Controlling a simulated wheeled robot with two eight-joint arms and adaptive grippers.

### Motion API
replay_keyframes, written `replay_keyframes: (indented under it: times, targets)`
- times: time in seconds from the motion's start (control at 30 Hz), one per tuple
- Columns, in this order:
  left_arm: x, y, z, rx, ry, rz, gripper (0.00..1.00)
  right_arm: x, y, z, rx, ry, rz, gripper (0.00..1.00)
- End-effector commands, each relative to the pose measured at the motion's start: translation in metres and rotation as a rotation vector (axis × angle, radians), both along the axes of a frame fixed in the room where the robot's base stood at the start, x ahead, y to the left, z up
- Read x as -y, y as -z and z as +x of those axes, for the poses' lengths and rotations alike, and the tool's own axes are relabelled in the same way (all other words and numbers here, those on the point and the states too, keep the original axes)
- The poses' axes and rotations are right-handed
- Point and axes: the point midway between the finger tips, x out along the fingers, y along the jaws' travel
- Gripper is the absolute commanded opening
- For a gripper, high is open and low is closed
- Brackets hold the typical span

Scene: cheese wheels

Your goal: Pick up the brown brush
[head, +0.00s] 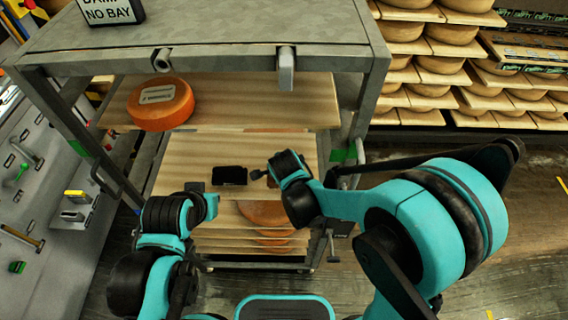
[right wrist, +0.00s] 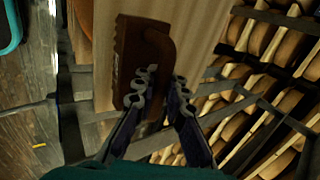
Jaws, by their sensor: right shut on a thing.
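The brown brush (right wrist: 133,58) lies on the pale wooden shelf in the right wrist view, with its toothed edge to the left and a curved handle at the right. My right gripper (right wrist: 160,88) is around the lower part of the brush, shut on it. In the head view my right gripper (head: 262,175) is at the middle shelf of the cart, and the brush is mostly hidden by it. My left gripper (head: 207,205) is low in front of the shelves on the left; its fingers cannot be made out.
A grey cart (head: 230,58) holds the wooden shelves, and its top overhangs them. An orange cheese wheel (head: 160,104) sits on the upper shelf. A black object (head: 229,175) lies left of my right gripper. Racks of cheese wheels (head: 440,65) stand at the back right.

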Motion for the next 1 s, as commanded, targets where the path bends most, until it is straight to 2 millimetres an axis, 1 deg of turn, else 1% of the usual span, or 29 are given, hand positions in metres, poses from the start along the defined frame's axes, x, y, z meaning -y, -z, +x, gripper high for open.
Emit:
replay_keyframes:
  times: [0.03, 0.17, 0.3, 0.4, 0.5, 0.6, 0.7, 1.0]
  targets:
    - [0.000, -0.002, 0.000, 0.000, 0.000, 0.000, 0.00, 0.000, -0.001, -0.013, 0.000, -0.003, -0.001, 0.00]
    - [0.000, -0.007, 0.000, 0.000, 0.000, 0.000, 0.00, 0.001, -0.001, -0.050, 0.001, -0.006, 0.000, 0.00]
    - [0.000, -0.011, 0.000, 0.000, 0.000, 0.000, 0.00, 0.002, -0.001, -0.092, 0.000, -0.006, 0.000, 0.00]
    - [0.000, -0.013, 0.000, 0.000, 0.000, 0.000, 0.00, 0.003, -0.001, -0.116, 0.001, -0.005, -0.001, 0.00]
    - [0.000, -0.014, 0.000, 0.000, 0.000, 0.000, 0.00, 0.004, 0.000, -0.134, 0.001, -0.004, -0.001, 0.00]
    - [0.000, -0.015, 0.000, 0.000, 0.000, 0.000, 0.00, 0.004, 0.000, -0.146, 0.001, -0.003, -0.001, 0.00]
    - [0.000, -0.015, 0.000, 0.000, 0.000, 0.000, 0.00, 0.004, 0.000, -0.153, 0.001, -0.001, 0.000, 0.00]
    - [0.000, -0.015, 0.000, 0.000, 0.000, 0.000, 0.00, 0.005, 0.000, -0.156, 0.001, 0.000, 0.000, 0.00]
